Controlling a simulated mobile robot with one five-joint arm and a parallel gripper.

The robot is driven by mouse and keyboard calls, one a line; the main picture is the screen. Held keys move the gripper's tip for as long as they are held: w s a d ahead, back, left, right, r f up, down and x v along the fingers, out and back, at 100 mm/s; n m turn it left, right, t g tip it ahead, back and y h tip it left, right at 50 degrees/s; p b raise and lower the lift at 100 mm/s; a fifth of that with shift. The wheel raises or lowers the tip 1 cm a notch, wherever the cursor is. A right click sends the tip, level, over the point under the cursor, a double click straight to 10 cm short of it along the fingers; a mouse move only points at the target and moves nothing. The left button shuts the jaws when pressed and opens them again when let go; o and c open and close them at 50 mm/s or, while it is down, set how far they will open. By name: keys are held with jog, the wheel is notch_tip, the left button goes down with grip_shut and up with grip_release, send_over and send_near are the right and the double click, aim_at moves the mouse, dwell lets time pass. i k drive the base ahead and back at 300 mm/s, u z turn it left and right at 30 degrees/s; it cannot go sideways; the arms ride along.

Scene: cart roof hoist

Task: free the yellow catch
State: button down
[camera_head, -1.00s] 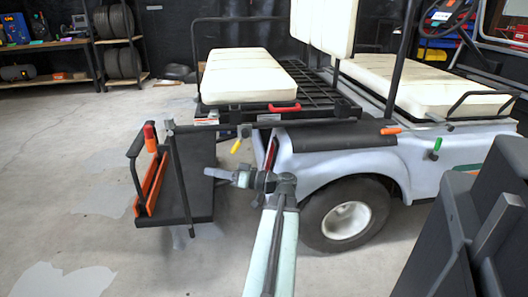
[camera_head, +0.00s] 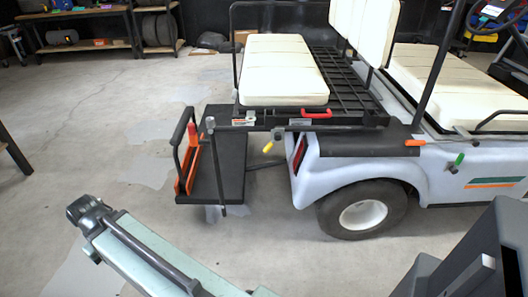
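The yellow catch (camera_head: 268,147) is a small yellow-ended lever under the rear deck edge of the cart (camera_head: 335,172). It hangs tilted, its yellow end down and to the left, just left of the red tail light. My gripper (camera_head: 78,211) is at the dark end of my arm at the lower left, well apart from the catch and over bare floor. Its fingers cannot be made out, so I cannot tell whether it is open or shut. Nothing hides the catch.
A red handle (camera_head: 316,114) is on the deck edge below the cream rear seat (camera_head: 283,75). A black footboard (camera_head: 222,180) with an orange-trimmed rail stands out at the cart's rear. An orange handle (camera_head: 415,143) and a green one (camera_head: 459,160) are on the cart's side. Floor (camera_head: 90,130) at left is clear.

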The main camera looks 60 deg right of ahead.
aim_at(272, 143)
jog(key=u, duration=1)
jog(key=i, duration=0.8)
jog(key=z, duration=2.2)
